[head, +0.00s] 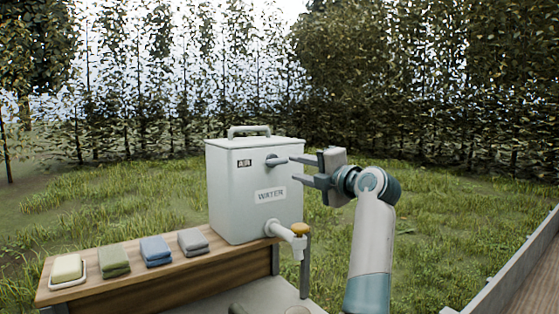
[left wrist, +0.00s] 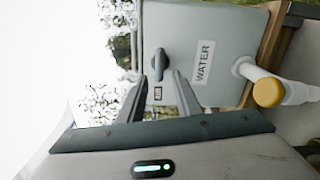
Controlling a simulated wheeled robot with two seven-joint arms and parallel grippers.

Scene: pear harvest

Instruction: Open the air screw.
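The air screw (head: 277,161) is a small grey knob with a wing handle on the upper front of the white water tank (head: 228,200), beside the AIR label (head: 244,163). My left gripper (head: 294,169) is open and empty, with its two fingers pointing at the tank's front near the screw. In the left wrist view the air screw (left wrist: 158,65) shows just beyond the open fingertips (left wrist: 160,78), roughly in line with the gap between them. I see no contact with the screw. My right gripper is not in view.
Below the screw a white tap (head: 288,236) with an orange knob (head: 300,229) juts from the tank. The wooden bench (head: 185,272) also holds folded grey (head: 193,242), blue (head: 156,250) and green (head: 114,260) cloths and a soap dish (head: 67,271). Grass lies behind.

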